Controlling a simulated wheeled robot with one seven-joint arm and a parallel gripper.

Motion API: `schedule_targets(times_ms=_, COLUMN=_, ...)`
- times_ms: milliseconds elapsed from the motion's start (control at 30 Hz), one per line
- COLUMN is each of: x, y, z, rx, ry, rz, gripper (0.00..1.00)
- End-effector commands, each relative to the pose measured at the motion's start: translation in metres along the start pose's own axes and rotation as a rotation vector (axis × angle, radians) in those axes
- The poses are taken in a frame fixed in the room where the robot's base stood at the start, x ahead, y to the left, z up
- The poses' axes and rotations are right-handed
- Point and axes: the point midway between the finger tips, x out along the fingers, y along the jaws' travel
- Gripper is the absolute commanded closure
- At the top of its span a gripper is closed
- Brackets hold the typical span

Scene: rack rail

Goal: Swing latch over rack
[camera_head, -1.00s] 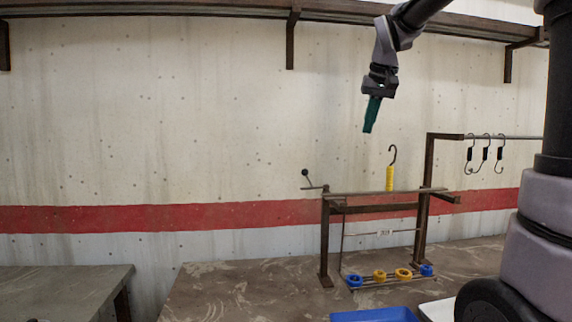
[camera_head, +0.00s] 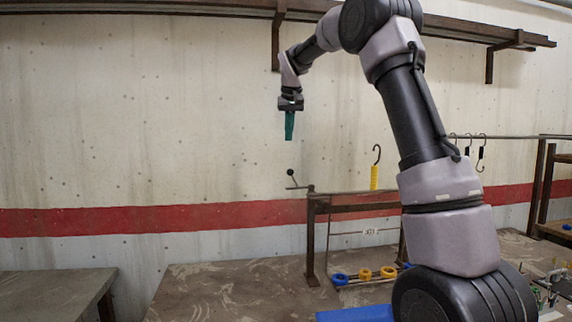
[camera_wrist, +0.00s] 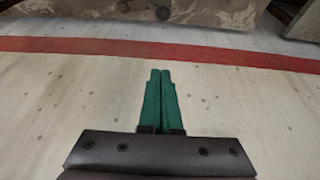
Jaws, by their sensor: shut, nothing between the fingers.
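The latch is a thin lever with a dark ball knob (camera_head: 291,172), at the left end of the rack's top rail. Its arm points out to the left of the left post. The rack (camera_head: 311,240) is a brown metal frame standing on the bench. My gripper (camera_head: 289,138) has green fingers pointing down and is shut and empty. It hangs above the latch knob in the head view, apart from it. In the wrist view the green fingers (camera_wrist: 160,72) lie together, and a dark round spot, possibly the knob, shows beyond them at the top edge.
A yellow-handled hook (camera_head: 374,178) stands up at the rack's top rail. Blue and yellow rings (camera_head: 365,274) sit low on the rack. A blue tray (camera_head: 355,314) lies in front. Black hooks (camera_head: 480,152) hang at right. A shelf (camera_head: 180,5) runs along the wall above.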

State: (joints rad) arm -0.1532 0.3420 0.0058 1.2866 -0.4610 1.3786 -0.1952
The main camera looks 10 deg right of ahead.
Motion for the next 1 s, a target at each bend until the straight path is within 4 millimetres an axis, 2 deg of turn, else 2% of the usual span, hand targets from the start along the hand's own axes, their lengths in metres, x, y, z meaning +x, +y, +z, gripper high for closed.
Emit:
schedule_targets(times_ms=167, x=0.002, y=0.0, z=0.0, rx=0.0, ry=-0.001, rz=0.0, gripper=1.0)
schedule_targets(times_ms=267, x=0.01, y=0.0, z=0.001, rx=0.001, ry=-0.003, rz=0.0, gripper=1.0)
schedule_targets(times_ms=367, x=0.025, y=0.0, z=0.001, rx=0.001, ry=-0.004, rz=0.001, gripper=1.0)
schedule_targets(times_ms=733, x=0.103, y=0.0, z=0.001, rx=0.0, ry=-0.004, rz=-0.001, gripper=1.0)
schedule_targets(times_ms=900, x=0.095, y=0.0, z=0.026, rx=-0.001, ry=0.001, rz=-0.001, gripper=1.0)
schedule_targets(times_ms=1000, x=0.094, y=0.0, z=0.035, rx=0.0, ry=0.0, rz=-0.001, gripper=1.0)
